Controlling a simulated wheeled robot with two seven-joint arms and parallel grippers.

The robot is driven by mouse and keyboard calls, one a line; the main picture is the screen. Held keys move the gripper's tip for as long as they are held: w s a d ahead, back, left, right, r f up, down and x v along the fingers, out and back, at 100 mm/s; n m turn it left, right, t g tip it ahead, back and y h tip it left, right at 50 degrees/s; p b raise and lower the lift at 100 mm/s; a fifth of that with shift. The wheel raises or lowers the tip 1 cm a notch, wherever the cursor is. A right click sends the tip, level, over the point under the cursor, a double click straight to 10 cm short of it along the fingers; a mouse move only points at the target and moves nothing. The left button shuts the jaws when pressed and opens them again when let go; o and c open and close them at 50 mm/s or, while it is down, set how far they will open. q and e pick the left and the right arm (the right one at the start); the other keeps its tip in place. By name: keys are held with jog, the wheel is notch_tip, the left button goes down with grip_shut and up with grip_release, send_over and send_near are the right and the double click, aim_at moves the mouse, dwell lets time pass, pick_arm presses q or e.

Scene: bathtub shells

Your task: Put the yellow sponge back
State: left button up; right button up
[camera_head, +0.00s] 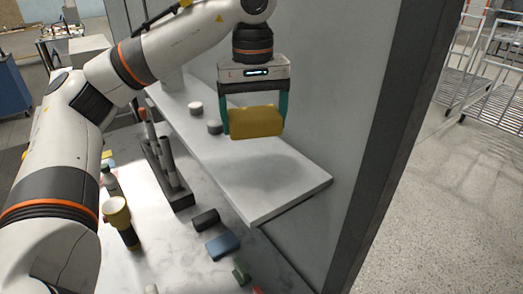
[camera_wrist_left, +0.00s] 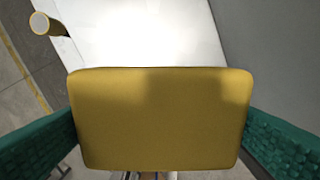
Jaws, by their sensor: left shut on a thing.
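The yellow sponge (camera_head: 256,122) is a rounded block held between the two green fingers of my left gripper (camera_head: 254,115). The gripper is shut on it and points down over the white shelf (camera_head: 285,188). In the head view the sponge appears apart from the shelf top, with a soft shadow below it. In the left wrist view the sponge (camera_wrist_left: 160,118) fills the middle, with a green finger at each side, and it hides much of what lies beneath. My right gripper is not in view.
Two small round pieces (camera_head: 214,127) stand on the shelf left of the sponge. The shelf's near right end is clear. A grey wall rises behind.

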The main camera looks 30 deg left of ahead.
aim_at(250, 135)
pick_arm(q)
jog(key=f, duration=0.1)
jog(key=s+f, duration=0.1)
jog(key=f, duration=0.1)
jog(key=shift+a+f, duration=0.1)
jog(key=shift+f, duration=0.15)
jog(key=f, duration=0.3)
jog(key=shift+w+f+b, duration=0.35)
jog(key=shift+w+b, duration=0.05)
jog(key=shift+s+f, duration=0.1)
jog(key=shift+f, duration=0.2)
jog(key=o, duration=0.8)
jog(key=shift+r, duration=0.6)
notch_tip(250, 135, up, 11)
jog(key=shift+r+p, duration=0.1)
jog(key=shift+p, duration=1.1)
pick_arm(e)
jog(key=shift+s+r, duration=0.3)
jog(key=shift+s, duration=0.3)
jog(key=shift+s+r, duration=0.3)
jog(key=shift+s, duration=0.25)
